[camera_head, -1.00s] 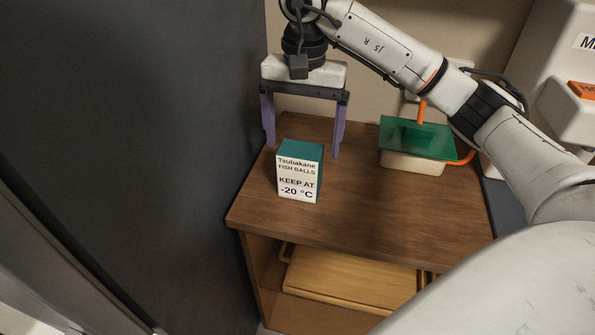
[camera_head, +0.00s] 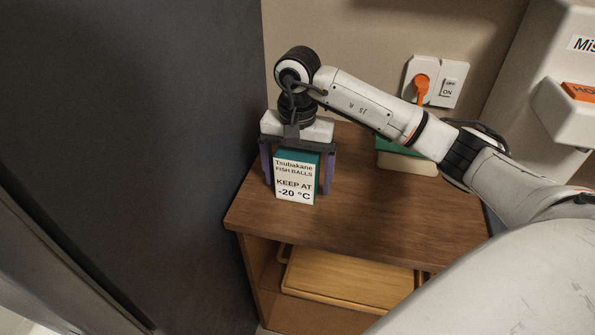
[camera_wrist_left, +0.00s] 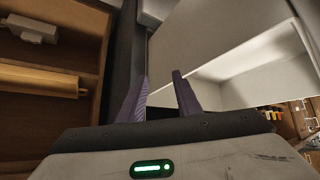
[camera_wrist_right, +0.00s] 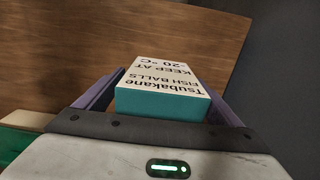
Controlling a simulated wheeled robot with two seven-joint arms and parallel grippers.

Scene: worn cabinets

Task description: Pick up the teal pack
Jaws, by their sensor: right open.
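The teal pack (camera_head: 295,180) stands upright on the wooden cabinet top, its white label reading "Tsubakane FISH BALLS KEEP AT -20 °C" facing the head camera. My right gripper (camera_head: 297,187) is above and around it, one purple finger on each side, jaws open. In the right wrist view the pack (camera_wrist_right: 162,100) sits between the fingers; whether either finger touches it I cannot tell. My left gripper (camera_wrist_left: 160,95) shows only in its own wrist view, its two fingers apart with nothing between them, away from the pack.
A green-lidded tub (camera_head: 405,160) stands behind my right arm, partly hidden. A dark panel (camera_head: 140,130) rises close on the left. The front right of the cabinet top (camera_head: 400,225) is clear.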

